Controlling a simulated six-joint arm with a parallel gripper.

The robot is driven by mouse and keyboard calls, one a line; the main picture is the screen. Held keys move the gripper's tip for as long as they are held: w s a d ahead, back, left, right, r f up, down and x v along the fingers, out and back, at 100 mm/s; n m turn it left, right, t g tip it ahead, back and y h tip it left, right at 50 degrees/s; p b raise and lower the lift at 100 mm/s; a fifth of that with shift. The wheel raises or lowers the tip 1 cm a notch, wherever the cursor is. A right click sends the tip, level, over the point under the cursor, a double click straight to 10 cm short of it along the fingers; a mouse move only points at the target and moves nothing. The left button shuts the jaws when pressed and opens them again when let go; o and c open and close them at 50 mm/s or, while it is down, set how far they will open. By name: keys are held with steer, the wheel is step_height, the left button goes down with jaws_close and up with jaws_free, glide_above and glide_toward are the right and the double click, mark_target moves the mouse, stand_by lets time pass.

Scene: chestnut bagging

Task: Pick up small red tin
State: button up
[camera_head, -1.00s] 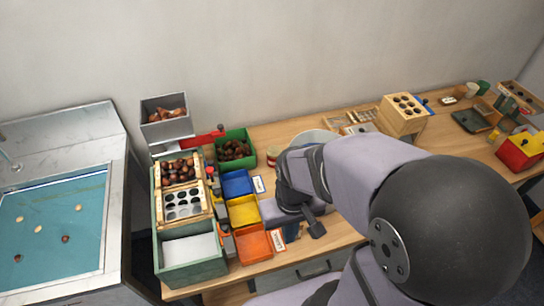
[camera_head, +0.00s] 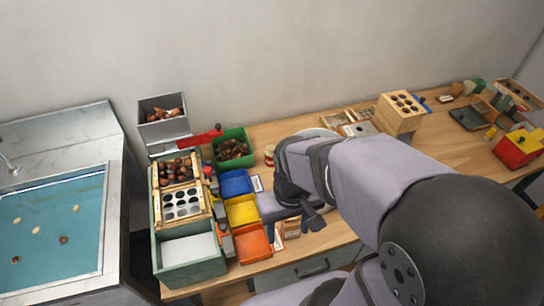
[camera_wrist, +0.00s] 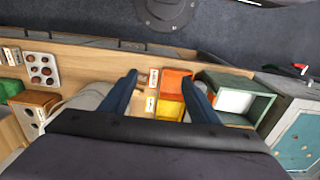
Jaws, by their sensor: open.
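I cannot pick out a small red tin for certain. A small round tin (camera_head: 269,155) with a pale and reddish side stands behind my arm, right of the green chestnut bin, in the head view; its lower part is partly hidden. My gripper (camera_wrist: 160,76) is open and empty in the wrist view, its two blue-grey fingers apart above the bench near the coloured trays. In the head view my arm covers most of the gripper and the bench around it.
Blue (camera_head: 235,182), yellow (camera_head: 242,210) and orange (camera_head: 252,243) trays stand beside the green-framed chestnut station (camera_head: 190,265). Small upright cards or boxes (camera_head: 291,228) stand close to my gripper. A wooden holed block (camera_head: 399,114) and a red box with yellow top (camera_head: 517,150) stand farther right.

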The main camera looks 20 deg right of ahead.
steer(key=w+a+r+t+y+b, duration=0.1)
steer(key=w+a+r+t+b, duration=0.2)
steer(key=w, duration=0.8)
steer(key=w+a+r+t+y+b, duration=0.1)
steer(key=w+a+t, duration=0.3)
steer(key=w, duration=0.7)
steer(key=m+t+h+b, duration=0.3)
steer(key=m+h+b, duration=0.2)
steer(key=m+h, duration=0.3)
glide_above(272, 152)
steer(key=s+a, duration=0.3)
steer(key=s, duration=0.2)
steer(key=f+n+h, duration=0.1)
steer(key=f, duration=0.1)
step_height(272, 152, down, 21)
steer(key=shift+w+r+t+p, duration=0.2)
steer(key=shift+t+p, duration=0.1)
steer(key=shift+w+d, duration=0.1)
